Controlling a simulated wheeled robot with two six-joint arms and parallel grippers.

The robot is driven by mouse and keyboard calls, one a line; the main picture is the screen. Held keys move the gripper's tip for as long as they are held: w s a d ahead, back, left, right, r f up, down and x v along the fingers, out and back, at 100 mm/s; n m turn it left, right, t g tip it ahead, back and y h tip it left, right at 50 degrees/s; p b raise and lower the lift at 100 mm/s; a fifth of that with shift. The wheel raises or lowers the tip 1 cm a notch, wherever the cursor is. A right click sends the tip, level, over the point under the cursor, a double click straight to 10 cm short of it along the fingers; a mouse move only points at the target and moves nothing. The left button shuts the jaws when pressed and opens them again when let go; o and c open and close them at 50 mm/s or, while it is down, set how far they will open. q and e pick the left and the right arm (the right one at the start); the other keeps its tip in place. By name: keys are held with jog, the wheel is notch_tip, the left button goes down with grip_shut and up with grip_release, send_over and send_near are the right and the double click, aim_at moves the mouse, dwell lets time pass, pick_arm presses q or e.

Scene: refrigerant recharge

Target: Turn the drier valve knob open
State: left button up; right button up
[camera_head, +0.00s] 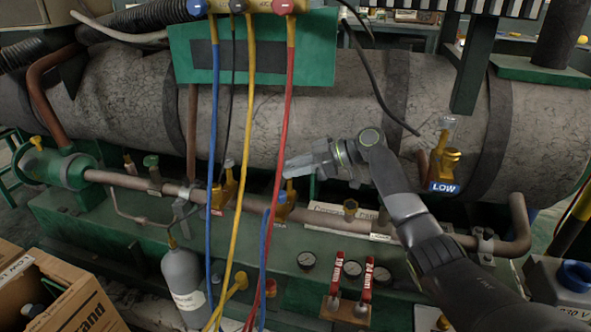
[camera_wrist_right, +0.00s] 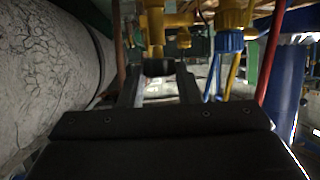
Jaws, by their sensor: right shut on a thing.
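My right gripper (camera_head: 290,168) reaches in from the right in the head view, in front of the grey tank and above the copper pipe. In the right wrist view its fingers (camera_wrist_right: 158,78) stand either side of a small dark knob (camera_wrist_right: 158,67) and are shut on it. A brass valve body (camera_wrist_right: 155,25) shows just beyond the knob. In the head view the gripper hides the knob, and a brass valve (camera_head: 283,207) with a blue label sits just below the fingertips. I cannot tell whether the knob is turned. My left gripper is not in view.
Blue (camera_head: 212,150), yellow (camera_head: 247,150) and red (camera_head: 284,120) hoses hang close to my fingertips. The LOW valve (camera_head: 446,165) stands at the right. Gauges (camera_head: 306,260) and red-handled valves (camera_head: 366,282) are below. A grey cylinder (camera_head: 182,282) stands at lower left.

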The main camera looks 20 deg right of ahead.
dwell(0.6)
jog(key=o, duration=1)
jog(key=shift+c, duration=0.2)
